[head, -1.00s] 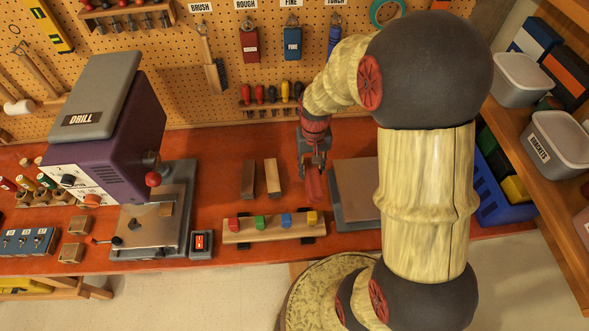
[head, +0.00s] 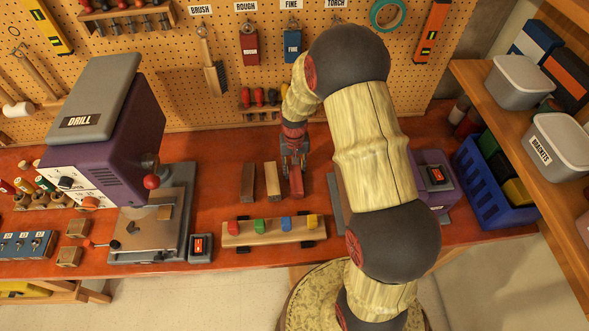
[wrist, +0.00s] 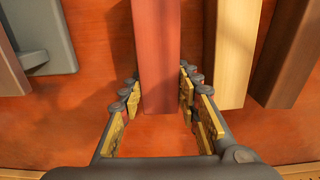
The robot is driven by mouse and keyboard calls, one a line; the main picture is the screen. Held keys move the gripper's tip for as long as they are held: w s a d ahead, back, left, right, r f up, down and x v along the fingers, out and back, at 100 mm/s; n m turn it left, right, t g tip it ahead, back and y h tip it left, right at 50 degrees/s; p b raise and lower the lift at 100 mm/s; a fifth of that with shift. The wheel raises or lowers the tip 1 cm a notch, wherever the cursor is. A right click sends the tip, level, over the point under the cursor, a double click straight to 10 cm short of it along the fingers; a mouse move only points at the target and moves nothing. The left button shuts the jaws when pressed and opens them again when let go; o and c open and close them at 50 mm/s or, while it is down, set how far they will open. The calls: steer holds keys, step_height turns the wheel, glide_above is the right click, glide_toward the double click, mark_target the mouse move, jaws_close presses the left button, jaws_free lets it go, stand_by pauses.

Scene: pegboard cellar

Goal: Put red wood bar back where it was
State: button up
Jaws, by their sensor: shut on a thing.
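The red wood bar (head: 296,187) is in my gripper (head: 293,163), at the right end of a row of bars on the red-orange bench. In the wrist view the red bar (wrist: 158,50) runs between the two fingers of my gripper (wrist: 160,105), which are shut on it. A pale wood bar (head: 272,180) lies beside it on the left, with a narrow gap, and a dark brown bar (head: 248,182) lies further left. The three are roughly parallel. I cannot tell whether the red bar touches the bench.
A wood rack (head: 270,238) with red, green, blue and yellow blocks lies in front of the bars. The drill press (head: 105,140) stands left.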

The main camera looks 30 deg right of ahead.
steer(key=shift+f, duration=0.2)
steer(key=o, duration=1.2)
steer(key=shift+o, duration=0.4)
